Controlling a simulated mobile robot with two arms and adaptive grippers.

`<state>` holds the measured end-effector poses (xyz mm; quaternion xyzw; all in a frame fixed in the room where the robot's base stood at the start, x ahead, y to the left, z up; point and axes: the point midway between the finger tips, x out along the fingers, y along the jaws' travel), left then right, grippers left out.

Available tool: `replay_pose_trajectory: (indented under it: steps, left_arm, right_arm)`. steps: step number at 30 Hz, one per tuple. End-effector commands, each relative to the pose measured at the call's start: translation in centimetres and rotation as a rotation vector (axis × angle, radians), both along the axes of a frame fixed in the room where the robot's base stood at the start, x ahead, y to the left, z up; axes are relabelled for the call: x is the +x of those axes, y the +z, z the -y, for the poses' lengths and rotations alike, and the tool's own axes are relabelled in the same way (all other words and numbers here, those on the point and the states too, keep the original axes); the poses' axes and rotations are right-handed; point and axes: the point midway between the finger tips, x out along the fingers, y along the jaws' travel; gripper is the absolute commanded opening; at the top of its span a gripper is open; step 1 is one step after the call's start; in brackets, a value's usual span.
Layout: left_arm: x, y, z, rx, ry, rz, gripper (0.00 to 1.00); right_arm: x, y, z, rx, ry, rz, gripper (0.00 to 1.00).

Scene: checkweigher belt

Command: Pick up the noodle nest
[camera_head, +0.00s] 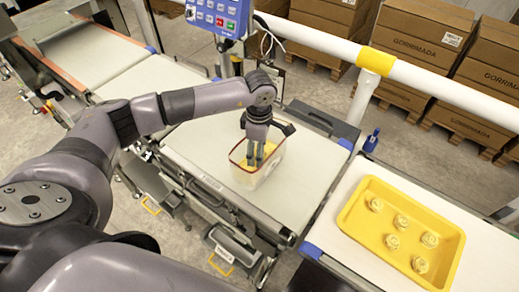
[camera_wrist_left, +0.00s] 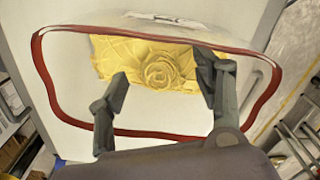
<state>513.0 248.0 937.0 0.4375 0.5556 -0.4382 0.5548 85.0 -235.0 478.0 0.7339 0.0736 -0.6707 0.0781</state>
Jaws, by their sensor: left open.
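My left gripper (camera_head: 254,160) reaches down into a pale tub with a red rim (camera_head: 246,181), which stands on the middle belt. In the left wrist view, the tub's red rim (camera_wrist_left: 50,92) surrounds the fingers. A pale yellow noodle nest (camera_wrist_left: 163,72), coiled like a rosette, lies in the tub between the two spread fingertips. More flat yellow noodle-like material lies around it. I cannot tell whether the fingers touch the nest. In the head view the tub's contents are mostly hidden by the gripper. My right gripper is not in view.
A yellow tray (camera_head: 346,222) with several noodle nests (camera_head: 429,239) lies on the right-hand surface. A blue control panel (camera_head: 218,16) stands behind the belt. A white rail (camera_head: 450,92) runs along the back, with stacked cardboard boxes (camera_head: 420,40) beyond. The belt right of the tub is clear.

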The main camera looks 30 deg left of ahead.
Motion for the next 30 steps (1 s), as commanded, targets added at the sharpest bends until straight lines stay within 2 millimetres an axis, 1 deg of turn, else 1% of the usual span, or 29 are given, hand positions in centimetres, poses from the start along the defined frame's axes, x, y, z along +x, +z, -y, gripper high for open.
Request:
replay_pose_trajectory:
  steps: [7, 25, 30]
  left_arm:
    - [0.03, -0.24, -0.01, 0.0, 0.0, 0.001, 0.61]
    - [0.03, -0.17, -0.03, 0.0, 0.001, 0.001, 0.21]
    - [0.03, -0.17, -0.03, 0.0, 0.001, 0.001, 0.2]
  right_arm:
    - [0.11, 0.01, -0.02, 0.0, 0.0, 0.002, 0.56]
    - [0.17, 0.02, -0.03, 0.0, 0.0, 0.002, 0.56]
    - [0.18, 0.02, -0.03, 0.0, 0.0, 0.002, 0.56]
